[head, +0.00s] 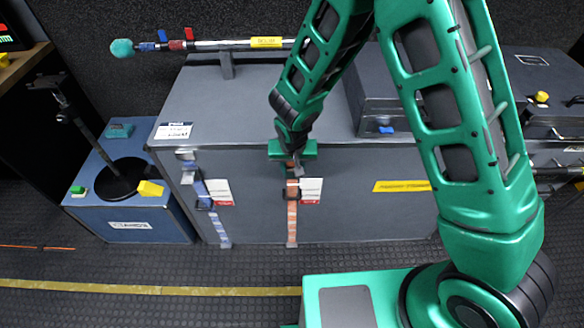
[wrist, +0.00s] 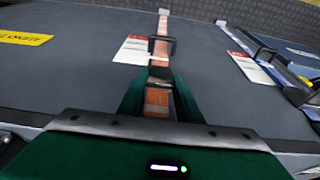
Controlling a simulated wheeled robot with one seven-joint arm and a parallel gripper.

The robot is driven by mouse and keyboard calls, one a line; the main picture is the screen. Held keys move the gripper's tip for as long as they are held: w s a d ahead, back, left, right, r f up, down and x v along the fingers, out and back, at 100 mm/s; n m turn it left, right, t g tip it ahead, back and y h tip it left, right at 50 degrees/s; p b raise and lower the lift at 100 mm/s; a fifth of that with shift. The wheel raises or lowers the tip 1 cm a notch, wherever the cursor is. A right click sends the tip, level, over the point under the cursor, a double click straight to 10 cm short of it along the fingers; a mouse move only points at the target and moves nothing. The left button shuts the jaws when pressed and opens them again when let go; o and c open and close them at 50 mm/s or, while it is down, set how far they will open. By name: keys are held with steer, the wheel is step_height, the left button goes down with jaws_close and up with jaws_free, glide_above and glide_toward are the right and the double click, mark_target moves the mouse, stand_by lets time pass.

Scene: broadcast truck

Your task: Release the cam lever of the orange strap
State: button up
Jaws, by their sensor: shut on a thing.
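The orange strap (head: 292,232) runs down the front of the large grey case, with a dark buckle (head: 293,190) partway along it. In the wrist view the strap (wrist: 163,25) runs away from me, and the dark buckle frame (wrist: 172,47) stands across it beyond my fingertips. My gripper (head: 293,164) is at the upper part of the strap, above the buckle in the head view. In the wrist view its green fingers (wrist: 159,82) stand on either side of the strap, closed on a small dark piece, the cam lever (wrist: 160,73). The fingers partly hide it.
A blue strap (head: 221,228) with its own buckle hangs left of the orange one on the grey case (head: 360,215). White and red tags hang beside both straps. A blue box (head: 140,228) with a stand stands at left. A pole (head: 225,44) lies along the top.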

steer(key=o, duration=1)
steer(key=shift+o, duration=0.2)
steer(key=shift+r, duration=0.1)
steer(key=v, duration=1)
steer(key=shift+r, duration=0.3)
steer(key=s+d+r+m+g, duration=0.15)
steer(key=d+r, duration=0.25)
steer(key=d, duration=0.5)
steer(key=s+d+r+m+h, duration=0.15)
steer(key=d+r, duration=0.25)
steer(key=d, duration=0.4)
steer(key=s+d+r, duration=0.2)
steer(key=d+r, duration=0.2)
steer(key=d, duration=0.5)
steer(key=s+d+r+m, duration=0.1)
steer(key=s+d+r, duration=0.1)
steer(key=s+d, duration=0.2)
steer(key=s+d+r+m+g+y, duration=0.1)
steer(key=s+d, duration=0.2)
steer(key=s, duration=0.7)
steer(key=s+d+r+m+y, duration=0.1)
steer(key=s+d+r, duration=0.1)
steer(key=s+d, duration=0.2)
steer(key=s, duration=0.3)
steer(key=shift+s+d+r+g, duration=0.15)
steer(key=shift+d+r+g, duration=0.15)
steer(key=shift+g, duration=0.05)
